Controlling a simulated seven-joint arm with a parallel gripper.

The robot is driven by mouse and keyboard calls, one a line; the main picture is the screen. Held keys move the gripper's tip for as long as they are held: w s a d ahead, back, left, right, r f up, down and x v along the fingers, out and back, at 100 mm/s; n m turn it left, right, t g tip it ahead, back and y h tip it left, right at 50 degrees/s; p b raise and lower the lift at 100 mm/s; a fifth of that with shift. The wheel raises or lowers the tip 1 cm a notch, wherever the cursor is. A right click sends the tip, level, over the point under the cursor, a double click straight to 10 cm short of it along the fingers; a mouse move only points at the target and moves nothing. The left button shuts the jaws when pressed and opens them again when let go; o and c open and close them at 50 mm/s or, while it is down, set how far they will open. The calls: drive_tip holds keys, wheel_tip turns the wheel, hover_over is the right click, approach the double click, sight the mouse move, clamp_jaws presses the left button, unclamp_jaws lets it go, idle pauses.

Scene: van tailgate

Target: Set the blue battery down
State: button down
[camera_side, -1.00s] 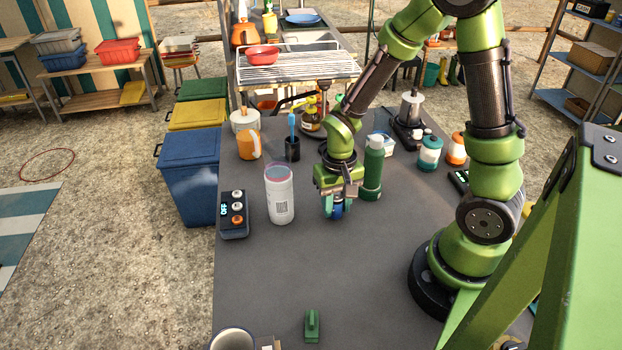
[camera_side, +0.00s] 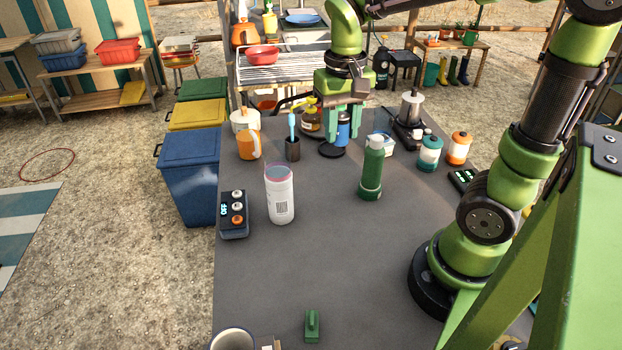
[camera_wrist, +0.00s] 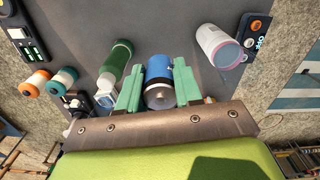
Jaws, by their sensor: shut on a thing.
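The blue battery (camera_side: 343,132) is upright between the teal fingers of my gripper (camera_side: 343,120), towards the far part of the grey table. In the wrist view the battery (camera_wrist: 160,95) shows its grey end and blue side, with a finger of my gripper (camera_wrist: 159,82) against each side. The gripper is shut on it. In the side view its lower end overlaps a black round disc (camera_side: 331,151) on the table. I cannot tell whether the battery touches the disc or hangs above it.
A dark cup with a blue brush (camera_side: 292,148) and an orange mug (camera_side: 248,146) stand left of the battery. A white canister (camera_side: 280,195) stands nearer. The table's middle front (camera_side: 300,265) is mostly clear.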

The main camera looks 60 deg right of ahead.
drive_tip(key=w+r, duration=0.3)
drive_tip(key=w, duration=0.8)
hover_over(247, 185)
wheel_tip(247, 185, down, 19)
drive_tip(key=shift+f, duration=2)
drive_tip(key=shift+f, duration=0.2)
drive_tip(key=c, duration=0.8)
unclamp_jaws()
drive_tip(key=shift+o, duration=0.2)
drive_tip(key=shift+r, duration=0.15)
